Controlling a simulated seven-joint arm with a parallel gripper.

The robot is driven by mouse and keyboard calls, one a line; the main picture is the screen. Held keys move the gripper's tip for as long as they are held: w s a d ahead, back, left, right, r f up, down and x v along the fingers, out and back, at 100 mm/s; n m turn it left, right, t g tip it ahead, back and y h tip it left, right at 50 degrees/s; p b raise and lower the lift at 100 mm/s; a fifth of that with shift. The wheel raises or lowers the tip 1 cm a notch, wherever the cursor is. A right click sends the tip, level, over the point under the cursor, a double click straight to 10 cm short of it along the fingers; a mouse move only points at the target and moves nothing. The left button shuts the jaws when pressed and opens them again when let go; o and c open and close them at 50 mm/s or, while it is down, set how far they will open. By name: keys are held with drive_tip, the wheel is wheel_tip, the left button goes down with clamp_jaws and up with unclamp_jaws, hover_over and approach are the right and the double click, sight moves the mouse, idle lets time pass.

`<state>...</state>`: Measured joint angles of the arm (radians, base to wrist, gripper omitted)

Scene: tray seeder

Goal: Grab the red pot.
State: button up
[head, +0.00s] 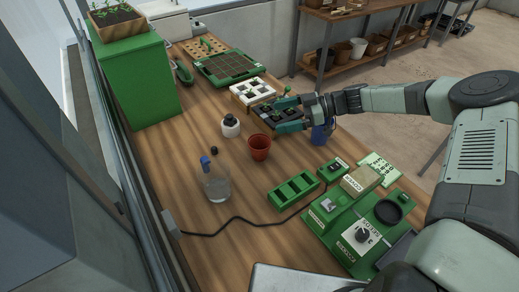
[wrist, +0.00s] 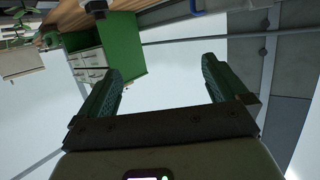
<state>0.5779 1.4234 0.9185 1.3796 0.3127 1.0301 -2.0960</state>
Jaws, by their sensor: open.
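The red pot (head: 259,147) stands upright on the wooden bench, near its middle, in the head view. My gripper (head: 274,114) is above the bench, up and to the right of the pot and apart from it. Its green fingers are spread with nothing between them. In the wrist view my gripper (wrist: 160,75) also shows open and empty, facing the bench side and a green cabinet (wrist: 122,50). I cannot make out the red pot in the wrist view.
A white-and-black jar (head: 230,126) stands left of the pot, and a clear bottle (head: 216,182) with a blue cap stands lower left. A green compartment box (head: 294,189) and a green machine (head: 350,225) are nearer. A blue cup (head: 319,135) stands right, below my wrist.

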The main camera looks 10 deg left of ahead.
approach(260, 142)
drive_tip(key=s+a+r, duration=0.2)
drive_tip(key=s, duration=0.1)
drive_tip(key=shift+s+a, duration=0.1)
drive_tip(key=shift+s, duration=0.05)
drive_tip(key=x, duration=0.7)
drive_tip(key=shift+a, duration=0.15)
drive_tip(key=shift+r, duration=0.1)
drive_tip(key=c, duration=0.9)
